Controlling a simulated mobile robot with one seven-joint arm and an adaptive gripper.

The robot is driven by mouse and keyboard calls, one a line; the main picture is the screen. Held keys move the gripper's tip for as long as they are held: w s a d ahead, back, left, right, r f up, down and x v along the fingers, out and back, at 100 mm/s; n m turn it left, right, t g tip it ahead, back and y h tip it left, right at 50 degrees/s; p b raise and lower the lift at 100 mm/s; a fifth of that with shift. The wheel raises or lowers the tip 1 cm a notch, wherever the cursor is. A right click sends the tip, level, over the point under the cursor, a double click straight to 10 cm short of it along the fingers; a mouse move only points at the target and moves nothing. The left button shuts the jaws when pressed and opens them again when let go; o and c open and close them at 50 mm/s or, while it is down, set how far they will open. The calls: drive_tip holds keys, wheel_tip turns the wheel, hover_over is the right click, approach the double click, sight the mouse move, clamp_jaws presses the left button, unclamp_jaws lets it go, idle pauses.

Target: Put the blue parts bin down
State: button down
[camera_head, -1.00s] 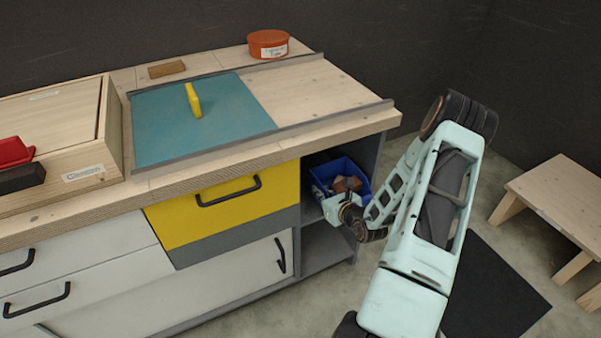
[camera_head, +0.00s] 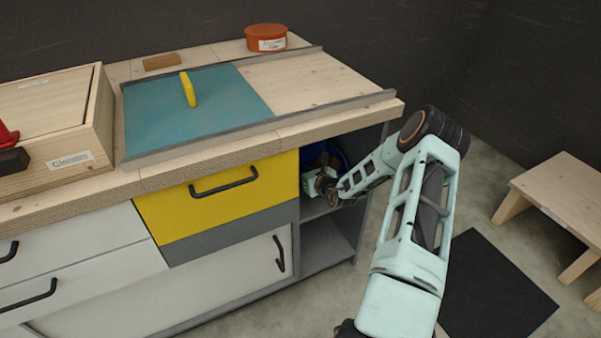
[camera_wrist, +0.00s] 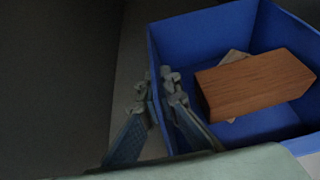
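The blue parts bin (camera_wrist: 200,37) fills the right of the wrist view and holds a brown wooden block (camera_wrist: 255,83) with a paler piece under it. My gripper (camera_wrist: 159,84) has its fingers converging on either side of the bin's left wall and looks shut on it. In the head view the bin (camera_head: 340,152) is in the upper open compartment of the bench, mostly hidden behind my gripper (camera_head: 318,176) and forearm. Whether its base rests on the shelf is hidden.
The open compartment is beside the yellow drawer (camera_head: 228,200), under the wooden worktop (camera_head: 315,88). A lower shelf (camera_head: 322,246) is empty. An orange tub (camera_head: 266,38), a yellow-handled teal panel (camera_head: 205,108) and a wooden box (camera_head: 50,105) are on top. A low stool (camera_head: 565,195) stands right.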

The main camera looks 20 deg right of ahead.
drive_tip(key=shift+w+r, duration=0.1)
drive_tip(key=shift+r, duration=0.1)
drive_tip(key=shift+f, duration=0.1)
drive_tip(key=shift+f, duration=0.1)
drive_tip(key=c, duration=2.2)
unclamp_jaws()
drive_tip(key=shift+o, duration=0.2)
drive_tip(key=shift+s+r, duration=0.25)
drive_tip(key=p+v, duration=0.3)
drive_tip(key=v, duration=0.8)
drive_tip(key=shift+s+p, duration=0.35)
drive_tip(key=shift+p, duration=0.05)
